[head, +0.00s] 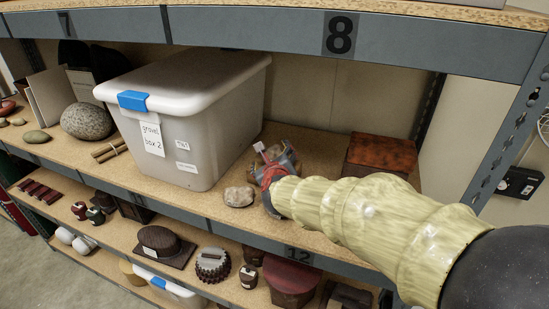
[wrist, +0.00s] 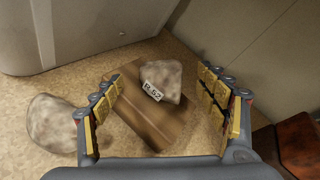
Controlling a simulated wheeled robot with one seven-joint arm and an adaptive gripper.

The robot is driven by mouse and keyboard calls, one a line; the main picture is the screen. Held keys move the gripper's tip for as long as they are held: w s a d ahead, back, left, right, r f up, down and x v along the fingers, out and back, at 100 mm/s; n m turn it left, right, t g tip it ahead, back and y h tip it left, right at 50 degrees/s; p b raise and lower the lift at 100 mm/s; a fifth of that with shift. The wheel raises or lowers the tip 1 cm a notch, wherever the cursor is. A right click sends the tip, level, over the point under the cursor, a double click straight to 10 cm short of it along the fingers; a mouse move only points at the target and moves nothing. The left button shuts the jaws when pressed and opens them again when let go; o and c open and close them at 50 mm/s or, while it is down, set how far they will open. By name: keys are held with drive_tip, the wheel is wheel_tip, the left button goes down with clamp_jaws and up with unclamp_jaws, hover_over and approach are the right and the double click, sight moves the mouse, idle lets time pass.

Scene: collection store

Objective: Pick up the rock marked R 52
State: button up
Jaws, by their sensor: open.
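A pale grey-brown rock (wrist: 163,76) bears a white label that seems to read R 52. In the wrist view it rests on a brown wooden block or board (wrist: 150,122), near its far end. My gripper (wrist: 160,82) is open, with one finger on each side of the rock and clear space between each finger and it. In the head view my gripper (head: 272,168) is over the shelf, and my arm and gripper largely hide the marked rock there.
Another rock (wrist: 55,124), without a visible label, lies left of my gripper; it also shows in the head view (head: 239,196). A lidded plastic box (head: 195,105) stands to the left. A reddish-brown box (head: 382,154) stands to the right. The shelf above (head: 290,30) limits height.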

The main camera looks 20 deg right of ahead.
sight(271, 152)
drive_tip(key=x, duration=0.4)
drive_tip(key=shift+w+d+f, duration=0.2)
drive_tip(key=shift+f, duration=0.05)
drive_tip(key=shift+c, duration=0.4)
clamp_jaws()
idle(0.5)
drive_tip(key=shift+r, duration=0.2)
